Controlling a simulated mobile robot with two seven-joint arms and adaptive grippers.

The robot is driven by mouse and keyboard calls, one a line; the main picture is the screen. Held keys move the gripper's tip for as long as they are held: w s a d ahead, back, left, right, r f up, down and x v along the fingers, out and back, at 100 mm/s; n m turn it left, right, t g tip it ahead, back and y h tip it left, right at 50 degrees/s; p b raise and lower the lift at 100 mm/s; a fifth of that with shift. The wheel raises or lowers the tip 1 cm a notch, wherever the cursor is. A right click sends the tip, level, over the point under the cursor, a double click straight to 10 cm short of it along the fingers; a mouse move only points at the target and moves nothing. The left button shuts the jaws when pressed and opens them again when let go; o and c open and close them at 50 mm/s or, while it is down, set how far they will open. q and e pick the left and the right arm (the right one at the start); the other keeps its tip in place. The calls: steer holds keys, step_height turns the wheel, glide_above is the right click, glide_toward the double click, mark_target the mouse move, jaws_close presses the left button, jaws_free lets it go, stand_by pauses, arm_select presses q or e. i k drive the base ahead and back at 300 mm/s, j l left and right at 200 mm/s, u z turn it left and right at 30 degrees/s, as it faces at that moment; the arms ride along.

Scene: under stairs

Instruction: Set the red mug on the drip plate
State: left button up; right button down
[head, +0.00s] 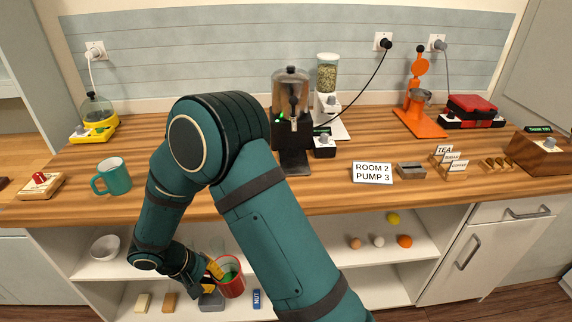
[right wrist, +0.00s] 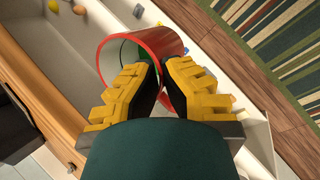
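The red mug (head: 234,289) is low in front of the open shelves below the counter, with green showing inside its mouth. My right gripper (head: 213,270) is at the mug's left side. In the wrist view its yellow fingers (right wrist: 161,72) are close together, with red between them, so it looks shut on the mug's near side; the exact contact is hidden. The dark drip plate (head: 295,161) is at the foot of the dispenser (head: 291,95) on the counter. My left gripper is out of view.
A teal mug (head: 114,177) stands on the counter at left. A sign (head: 372,173) lies right of the dispenser, and a grinder (head: 328,100) stands beside it. The wooden counter edge (head: 400,203) overhangs the shelves. A white bowl (head: 105,247) and several small items are on the shelves.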

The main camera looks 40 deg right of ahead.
mark_target(288, 163)
steer(key=k+l+u, duration=0.3)
steer(key=l, duration=0.15)
steer(key=k+l, duration=0.2)
steer(key=l, duration=0.2)
steer(key=k+l, duration=0.2)
steer(key=l, duration=0.15)
steer(key=k+l, duration=0.2)
steer(key=l, duration=0.2)
